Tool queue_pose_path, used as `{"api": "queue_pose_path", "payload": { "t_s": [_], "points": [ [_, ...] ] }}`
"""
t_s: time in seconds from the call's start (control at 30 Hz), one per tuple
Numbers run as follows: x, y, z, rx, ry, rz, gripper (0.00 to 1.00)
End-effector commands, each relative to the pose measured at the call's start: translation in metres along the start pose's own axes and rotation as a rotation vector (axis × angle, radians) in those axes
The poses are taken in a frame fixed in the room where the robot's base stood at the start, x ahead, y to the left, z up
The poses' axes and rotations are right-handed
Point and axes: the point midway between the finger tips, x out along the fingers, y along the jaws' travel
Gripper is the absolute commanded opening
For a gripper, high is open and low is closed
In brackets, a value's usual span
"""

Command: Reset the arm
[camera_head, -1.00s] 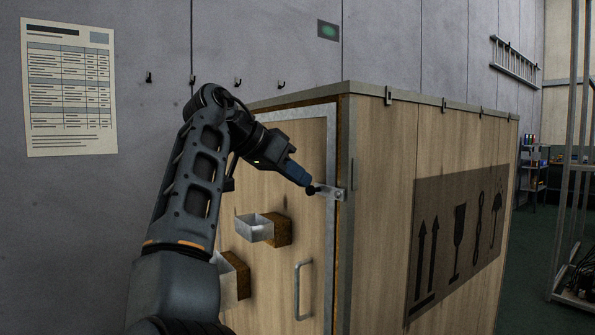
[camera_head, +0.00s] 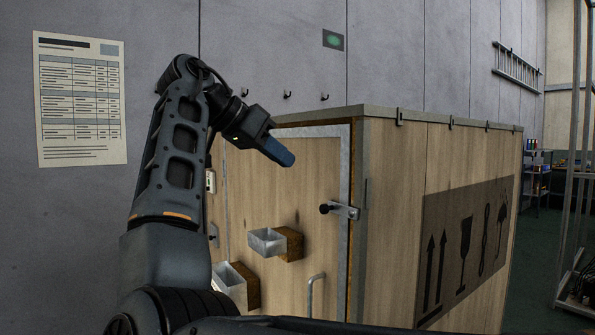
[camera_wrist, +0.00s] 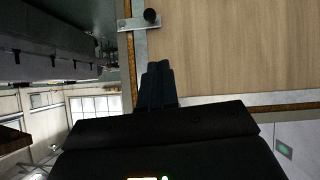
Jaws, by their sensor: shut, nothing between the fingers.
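My gripper (camera_head: 284,157) is shut and empty in the head view, in front of the upper part of the wooden dryer's door (camera_head: 310,185). It is up and to the left of the metal latch (camera_head: 345,210) with its black knob, and apart from it. In the wrist view my gripper (camera_wrist: 159,66) points at the door face, and the latch (camera_wrist: 145,22) shows beyond the fingertips at the top. The latch bar lies across the door's edge and frame.
Two small metal trays on brown blocks, an upper one (camera_head: 267,241) and a lower one (camera_head: 228,279), stick out from the door. A door handle (camera_head: 314,296) is below. A metal rack (camera_head: 575,200) stands at right. A paper chart (camera_head: 82,100) hangs on the wall.

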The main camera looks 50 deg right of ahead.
Motion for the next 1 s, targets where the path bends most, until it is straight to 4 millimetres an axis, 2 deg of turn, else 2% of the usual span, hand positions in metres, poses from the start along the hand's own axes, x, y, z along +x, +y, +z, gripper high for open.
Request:
{"api": "queue_pose_path", "payload": {
  "t_s": [0.2, 0.57, 0.67, 0.77, 1.0],
  "points": [
    [-0.021, -0.001, 0.000, 0.000, -0.001, -0.001, 0.00],
    [-0.021, -0.003, 0.003, -0.008, 0.009, -0.004, 0.00],
    [-0.008, -0.010, 0.015, -0.040, 0.046, -0.023, 0.00],
    [0.014, -0.022, 0.036, -0.101, 0.114, -0.063, 0.00],
    [0.074, -0.050, 0.100, -0.290, 0.307, -0.212, 0.00]
  ]
}}
